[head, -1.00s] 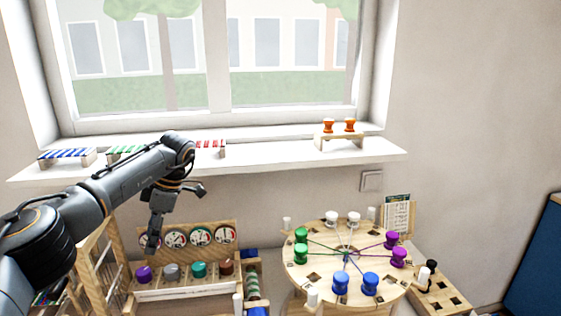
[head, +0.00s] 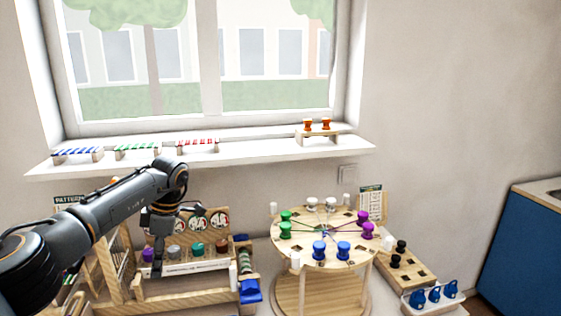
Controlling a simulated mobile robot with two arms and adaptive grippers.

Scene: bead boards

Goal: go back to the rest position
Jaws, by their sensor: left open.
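My left gripper (head: 162,240) hangs from the dark arm at lower left, fingers down and open, with nothing seen between them. In the picture it overlaps the left end of a wooden rack with round dials (head: 197,222) and coloured knobs; whether it touches the rack I cannot tell. My right gripper is not in view.
A round wooden board (head: 300,256) with coloured spools stands right of the rack. A block with black pegs (head: 405,265) and a holder with blue pieces (head: 433,294) lie farther right. The window sill (head: 245,153) carries striped bars and an orange-spool stand (head: 318,137). A blue cabinet (head: 522,255) is at right.

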